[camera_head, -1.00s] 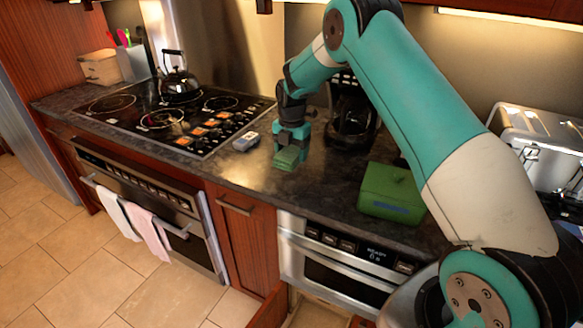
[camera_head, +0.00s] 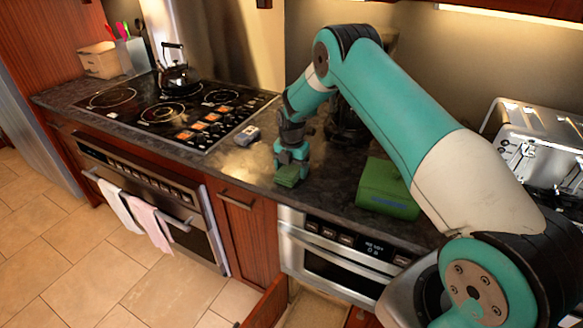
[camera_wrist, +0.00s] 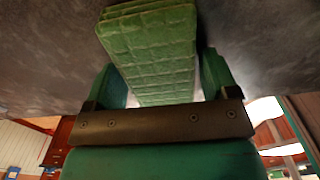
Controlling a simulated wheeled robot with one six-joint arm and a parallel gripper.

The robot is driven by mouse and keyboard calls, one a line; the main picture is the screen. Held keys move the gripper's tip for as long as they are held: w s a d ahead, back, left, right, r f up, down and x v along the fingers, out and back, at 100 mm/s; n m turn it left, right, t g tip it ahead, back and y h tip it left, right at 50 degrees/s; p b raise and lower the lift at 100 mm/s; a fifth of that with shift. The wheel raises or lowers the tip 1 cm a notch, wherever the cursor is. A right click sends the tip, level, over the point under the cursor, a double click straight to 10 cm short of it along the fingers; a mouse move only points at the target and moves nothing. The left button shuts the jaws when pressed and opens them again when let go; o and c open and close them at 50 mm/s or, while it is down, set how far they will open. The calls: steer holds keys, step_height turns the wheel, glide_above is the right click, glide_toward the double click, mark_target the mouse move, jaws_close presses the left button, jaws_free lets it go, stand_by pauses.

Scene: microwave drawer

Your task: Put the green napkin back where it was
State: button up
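My gripper (camera_head: 290,168) points down over the counter near its front edge, above the cabinet beside the microwave drawer. It is shut on the green napkin (camera_head: 288,178), whose lower part shows below the fingertips. In the wrist view the napkin (camera_wrist: 150,35) is a folded, quilted green block between the two fingers and sticks out past them. Whether its lower end touches the counter is hard to tell. The microwave drawer (camera_head: 335,275) under the counter has a lit display and looks shut.
A green box (camera_head: 388,188) stands right of my gripper, and a dark coffee maker (camera_head: 345,122) behind it. A small grey object (camera_head: 247,136) lies by the cooktop (camera_head: 165,112). A kettle (camera_head: 175,75) is on the cooktop. An open drawer (camera_head: 312,312) shows below the microwave drawer.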

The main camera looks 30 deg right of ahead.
mark_target(291, 166)
steer(key=shift+o, duration=0.8)
steer(key=shift+r, duration=0.1)
step_height(291, 166, up, 12)
steer(key=b, duration=0.4)
steer(key=s+a+r+m, duration=0.3)
steer(key=s+a+r, duration=0.2)
steer(key=a+r, duration=0.1)
steer(key=s+a+r+m+y, duration=0.1)
steer(key=s+a+r+m, duration=0.25)
steer(key=s, duration=0.35)
steer(key=s+a+r+m+y, duration=0.1)
steer(key=s+a+r+m, duration=0.1)
steer(key=s+a+m, duration=0.3)
steer(key=s+a+r+m+y, duration=0.1)
steer(key=s+a+r, duration=0.2)
steer(key=s, duration=0.5)
steer(key=s+a+m, duration=0.1)
steer(key=s+m, duration=0.1)
steer(key=s, duration=0.4)
steer(key=s+a+m+y, duration=0.1)
steer(key=s+a+m, duration=0.1)
steer(key=s, duration=0.5)
steer(key=shift+s+m, duration=0.25)
steer(key=shift+m, duration=0.4)
